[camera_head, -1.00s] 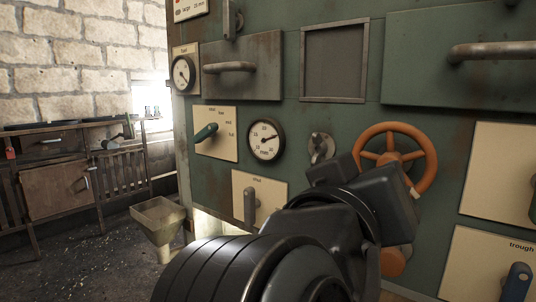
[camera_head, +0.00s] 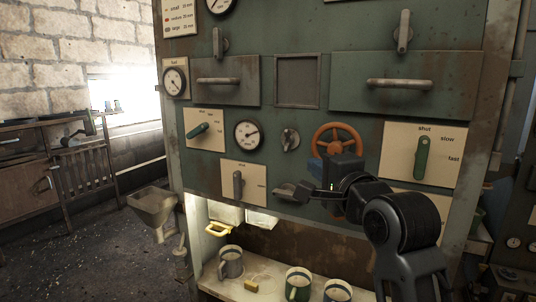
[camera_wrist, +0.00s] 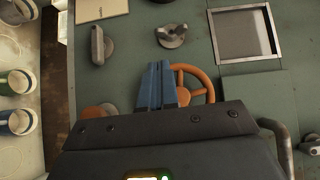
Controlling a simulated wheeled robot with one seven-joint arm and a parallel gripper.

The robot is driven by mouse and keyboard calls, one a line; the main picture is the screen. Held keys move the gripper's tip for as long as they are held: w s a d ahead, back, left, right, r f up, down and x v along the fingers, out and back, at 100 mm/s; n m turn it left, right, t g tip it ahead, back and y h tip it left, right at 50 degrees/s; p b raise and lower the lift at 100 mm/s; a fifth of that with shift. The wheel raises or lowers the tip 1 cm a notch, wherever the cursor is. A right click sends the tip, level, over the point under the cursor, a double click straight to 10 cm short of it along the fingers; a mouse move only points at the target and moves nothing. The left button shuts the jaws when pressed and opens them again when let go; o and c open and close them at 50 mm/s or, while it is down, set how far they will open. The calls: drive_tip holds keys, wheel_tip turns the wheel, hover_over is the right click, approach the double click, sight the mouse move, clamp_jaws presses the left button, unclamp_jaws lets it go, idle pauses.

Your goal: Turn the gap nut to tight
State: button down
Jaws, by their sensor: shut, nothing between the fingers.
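A silver two-winged knob (camera_head: 290,140) sits on the green machine panel, right of a round gauge (camera_head: 248,134); it also shows in the wrist view (camera_wrist: 172,36). An orange handwheel (camera_head: 338,136) is to its right. An orange knob (camera_wrist: 98,110) shows in the wrist view, partly covered by my gripper body. No label names the gap nut legibly, so I cannot tell which part it is. My gripper (camera_wrist: 160,68) is shut and empty. Its blue fingers point at the panel and overlap the handwheel's edge in the wrist view; contact is not clear.
Levers on cream plates, a green one (camera_head: 422,158) and a grey one (camera_head: 238,185), stick out from the panel. Drawer handles (camera_head: 400,84) project above. Several mugs (camera_head: 298,284) stand on a lower shelf. A funnel bin (camera_head: 153,205) stands at left beside open floor.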

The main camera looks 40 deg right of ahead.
drive_tip(key=p, duration=0.2)
approach(289, 150)
drive_tip(key=x, duration=0.6)
drive_tip(key=shift+s+r, duration=0.1)
drive_tip(key=shift+b, duration=0.35)
drive_tip(key=shift+m+b, duration=0.3)
drive_tip(key=shift+b, duration=0.2)
